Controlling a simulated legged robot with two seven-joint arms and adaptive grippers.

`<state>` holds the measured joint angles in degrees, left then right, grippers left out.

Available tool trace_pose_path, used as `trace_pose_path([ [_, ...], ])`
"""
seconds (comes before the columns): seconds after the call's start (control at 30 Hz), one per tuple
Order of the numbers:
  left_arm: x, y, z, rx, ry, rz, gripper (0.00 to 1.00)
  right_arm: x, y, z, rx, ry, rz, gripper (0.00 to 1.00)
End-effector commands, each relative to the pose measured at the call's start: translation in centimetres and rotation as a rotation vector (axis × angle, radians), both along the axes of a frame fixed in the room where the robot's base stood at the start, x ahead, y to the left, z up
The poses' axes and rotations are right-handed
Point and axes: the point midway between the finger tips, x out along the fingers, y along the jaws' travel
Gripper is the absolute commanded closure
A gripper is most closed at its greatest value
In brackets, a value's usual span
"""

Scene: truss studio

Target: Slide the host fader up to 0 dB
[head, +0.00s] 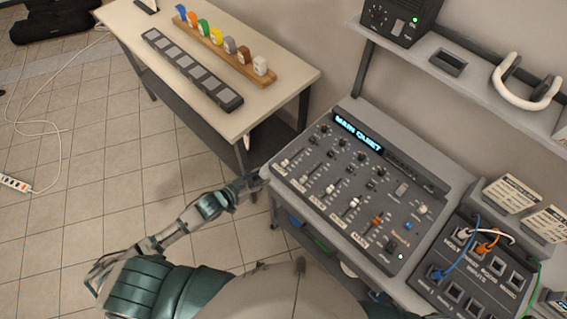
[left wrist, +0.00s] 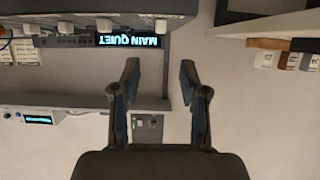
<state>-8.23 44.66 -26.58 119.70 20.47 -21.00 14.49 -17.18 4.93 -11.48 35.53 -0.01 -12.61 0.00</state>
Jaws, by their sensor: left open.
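The mixer (head: 345,217) sits on the desk, with a lit display (head: 358,132) that reads "MAIN QUIET". Several white fader caps and one orange cap (head: 377,221) sit in slots along its near side. The fader labels are too small to read, so I cannot tell which is the host fader. My left gripper (head: 256,182) is just off the mixer's left edge, apart from the caps. In the left wrist view, which is upside down, its two fingers (left wrist: 161,78) are spread with nothing between them. The display (left wrist: 129,41) and some white caps show there too. My right gripper is not in view.
A patch box (head: 470,266) with blue, orange and white cables stands right of the mixer. A shelf above holds a speaker-like box (head: 397,20) and white headphones (head: 525,92). A side table (head: 285,75) with coloured tags stands at the left. A power strip (head: 15,184) lies on the floor.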

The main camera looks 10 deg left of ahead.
Motion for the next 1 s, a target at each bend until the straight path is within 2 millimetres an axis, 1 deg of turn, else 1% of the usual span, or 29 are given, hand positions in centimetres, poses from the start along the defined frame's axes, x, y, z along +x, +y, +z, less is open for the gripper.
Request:
trace_pose_path([
  [0.03, 1.2, -0.8, -0.3, -0.002, -0.005, 0.000, 0.56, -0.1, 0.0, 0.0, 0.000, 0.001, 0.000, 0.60],
  [0.3, 6.1, -4.0, -2.8, -0.001, -0.002, 0.001, 0.56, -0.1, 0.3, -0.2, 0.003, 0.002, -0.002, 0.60],
  [0.5, 8.5, -5.7, -4.2, 0.002, -0.001, 0.000, 0.56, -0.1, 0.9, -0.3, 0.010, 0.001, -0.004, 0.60],
  [0.7, 9.5, -6.3, -4.7, 0.002, -0.001, -0.001, 0.56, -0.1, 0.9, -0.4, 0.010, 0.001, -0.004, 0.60],
  [0.97, 9.6, -6.4, -4.7, 0.002, -0.001, -0.001, 0.56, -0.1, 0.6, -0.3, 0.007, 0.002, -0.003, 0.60],
  [1.0, 9.6, -6.4, -4.7, 0.002, -0.001, -0.001, 0.66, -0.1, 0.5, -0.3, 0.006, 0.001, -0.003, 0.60],
])
